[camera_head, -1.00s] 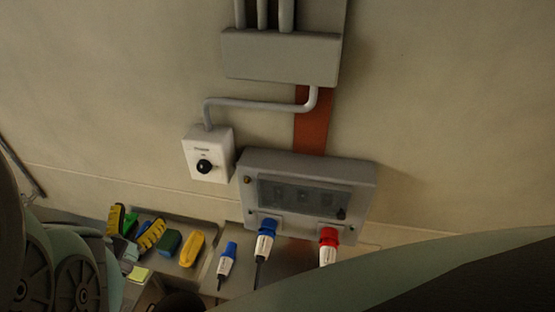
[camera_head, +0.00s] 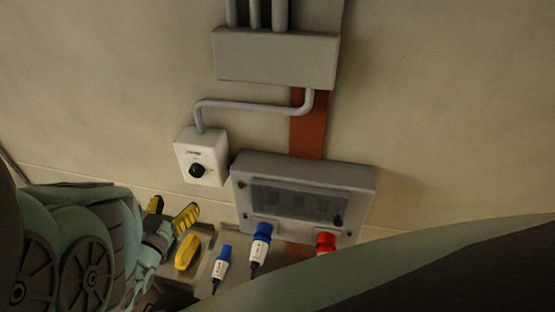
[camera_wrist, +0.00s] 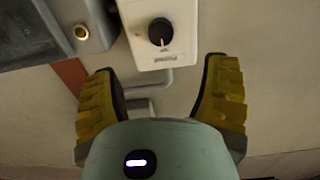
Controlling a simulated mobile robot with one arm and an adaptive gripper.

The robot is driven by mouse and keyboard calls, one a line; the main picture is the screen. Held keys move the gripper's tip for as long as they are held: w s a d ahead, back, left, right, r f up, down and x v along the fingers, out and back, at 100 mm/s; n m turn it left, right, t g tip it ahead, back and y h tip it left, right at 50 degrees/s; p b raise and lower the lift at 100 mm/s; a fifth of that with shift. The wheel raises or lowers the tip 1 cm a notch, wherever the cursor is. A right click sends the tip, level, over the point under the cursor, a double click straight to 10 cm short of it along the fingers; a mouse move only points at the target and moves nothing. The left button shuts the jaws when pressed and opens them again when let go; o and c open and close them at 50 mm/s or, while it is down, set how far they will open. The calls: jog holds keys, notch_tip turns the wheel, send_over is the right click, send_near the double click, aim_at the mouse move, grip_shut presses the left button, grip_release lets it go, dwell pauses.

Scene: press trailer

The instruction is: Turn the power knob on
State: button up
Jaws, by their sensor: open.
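The power knob (camera_head: 197,170) is a round black dial on a small white box (camera_head: 194,146) fixed to the wall. In the wrist view the knob (camera_wrist: 160,32) sits near the top centre on its white box (camera_wrist: 168,53), with a pale mark on its edge facing the gripper side. My gripper (camera_wrist: 162,75) has two yellow ribbed fingers spread wide, with nothing between them, and the knob lies beyond the fingertips. In the head view my gripper (camera_head: 172,212) shows yellow fingers below and left of the knob box, apart from it.
A grey socket panel (camera_head: 303,163) with a dark window is right of the knob box. A conduit (camera_head: 250,104) runs above the box. A yellow object (camera_head: 187,252) lies in a tray below.

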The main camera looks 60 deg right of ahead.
aim_at(195, 174)
jog(key=x, duration=0.5)
jog(key=shift+w+d, duration=0.2)
jog(key=shift+d, duration=0.15)
jog(key=shift+b+x, duration=1.2)
jog(key=shift+x, duration=1.5)
jog(key=shift+w, duration=0.1)
jog(key=c, duration=1.2)
